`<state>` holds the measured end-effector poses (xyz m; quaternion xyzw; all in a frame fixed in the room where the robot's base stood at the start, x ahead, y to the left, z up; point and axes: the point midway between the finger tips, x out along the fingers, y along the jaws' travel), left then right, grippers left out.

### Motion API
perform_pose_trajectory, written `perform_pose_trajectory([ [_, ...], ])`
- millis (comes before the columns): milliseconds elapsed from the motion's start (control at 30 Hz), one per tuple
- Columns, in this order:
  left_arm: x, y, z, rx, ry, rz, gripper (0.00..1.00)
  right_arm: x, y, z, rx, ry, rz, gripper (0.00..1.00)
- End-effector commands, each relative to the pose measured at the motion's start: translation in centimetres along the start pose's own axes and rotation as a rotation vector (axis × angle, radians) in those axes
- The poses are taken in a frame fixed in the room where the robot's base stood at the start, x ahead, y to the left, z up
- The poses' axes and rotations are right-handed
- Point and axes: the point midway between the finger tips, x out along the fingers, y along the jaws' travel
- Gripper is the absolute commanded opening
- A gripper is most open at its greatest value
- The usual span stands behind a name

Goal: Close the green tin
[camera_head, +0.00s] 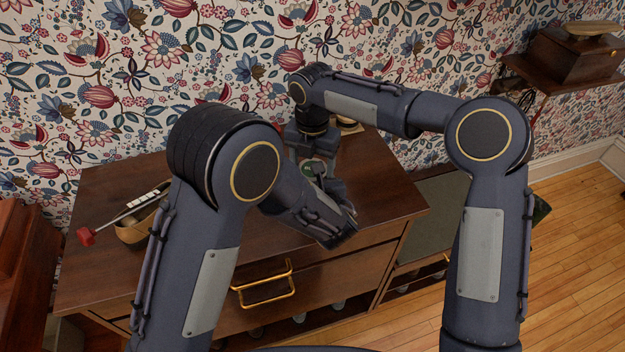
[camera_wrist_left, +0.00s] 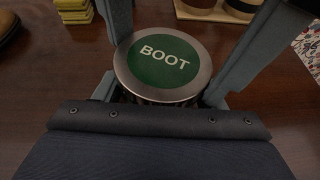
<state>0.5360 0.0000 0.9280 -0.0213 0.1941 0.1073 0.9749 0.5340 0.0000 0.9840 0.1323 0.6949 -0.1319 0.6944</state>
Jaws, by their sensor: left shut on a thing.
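A round lid with a silver rim and a green centre marked BOOT (camera_wrist_left: 165,60) is in the middle of the left wrist view. A little of its green also shows in the head view (camera_head: 308,170) among my grippers. The tin under it is mostly hidden, so I cannot tell whether the lid is seated. My left gripper (camera_head: 328,190) is low at the cabinet top and shut on the tin below the lid. My right gripper (camera_head: 314,158) comes down from above. Its fingers stand at both sides of the lid; whether they grip it is unclear.
The wooden cabinet top (camera_head: 380,190) is clear to the right. Yellow blocks (camera_wrist_left: 74,14), containers (camera_wrist_left: 242,6) and part of a brown shoe (camera_wrist_left: 7,24) are close by.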

Motion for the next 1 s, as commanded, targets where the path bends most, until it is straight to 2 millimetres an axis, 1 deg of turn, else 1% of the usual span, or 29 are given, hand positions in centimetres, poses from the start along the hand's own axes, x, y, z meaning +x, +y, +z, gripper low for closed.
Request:
perform_pose_trajectory([
  [33,0.0,0.0,0.0,0.0,-0.001,-0.001,0.0,0.0,0.0,0.0,-0.001,0.0,0.0,0.75],
  [133,0.0,0.0,0.0,0.0,-0.001,-0.001,0.0,0.0,0.0,0.0,-0.001,0.0,0.0,0.88],
  [367,0.1,0.1,0.1,-0.001,-0.002,0.003,0.0,0.0,-0.1,0.0,-0.001,0.0,-0.004,0.88],
  [467,0.1,0.2,0.1,-0.002,-0.002,0.005,0.0,-0.8,-0.1,0.1,-0.001,-0.002,-0.003,0.88],
  [600,0.1,0.1,0.1,-0.001,-0.001,0.004,0.0,-2.8,-0.1,0.0,-0.001,-0.001,-0.001,0.88],
  [700,0.1,0.1,0.0,-0.001,-0.001,0.003,0.0,-3.9,0.0,0.0,-0.001,-0.001,-0.001,0.88],
  [800,0.0,0.1,0.0,-0.001,-0.001,0.002,0.0,-4.5,0.0,0.0,-0.002,-0.001,-0.001,0.88],
  [1000,0.0,0.0,0.0,0.0,-0.001,0.0,0.0,-4.5,0.0,0.0,-0.002,0.0,-0.001,0.88],
])
